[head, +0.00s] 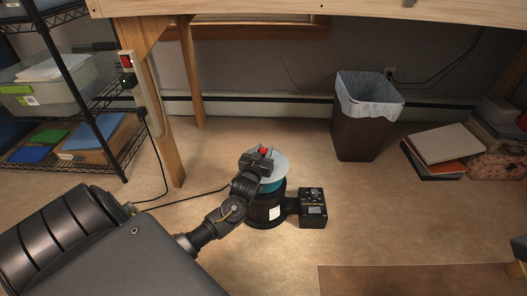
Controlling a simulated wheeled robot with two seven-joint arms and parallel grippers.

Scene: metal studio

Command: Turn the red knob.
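A small red knob (264,150) shows at the tip of my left gripper (260,157), above a pale round disc (281,167). The disc tops a round device with a teal band (272,185) and a black base (264,211) on the floor. The gripper covers part of the knob and disc from the front left. The fingers are too small and dark to tell whether they are apart or touch the knob. My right gripper is not in view.
A black control box (313,209) joins the device's right side. A wooden table leg (160,110) and wire shelf (95,130) stand left, with a cable (190,199) on the floor.

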